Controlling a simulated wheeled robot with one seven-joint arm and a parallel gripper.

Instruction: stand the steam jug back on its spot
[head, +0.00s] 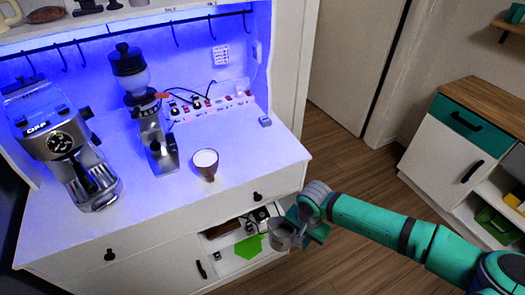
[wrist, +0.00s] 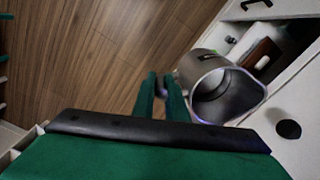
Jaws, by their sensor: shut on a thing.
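The steel steam jug (head: 280,236) is off to the right of the cabinet front, held in the air beside the open lower compartment. My gripper (head: 300,226) is shut on its handle side. In the wrist view the jug (wrist: 226,88) shows its empty inside and wide rim, right of the green fingers (wrist: 162,84). The handle is mostly hidden by the fingers. I cannot tell which place is the jug's own spot.
The open compartment (head: 212,268) holds a green flat piece (head: 239,248) and small dark things. Counter room is free on the right. A teal-drawered cabinet (head: 445,150) stands at right.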

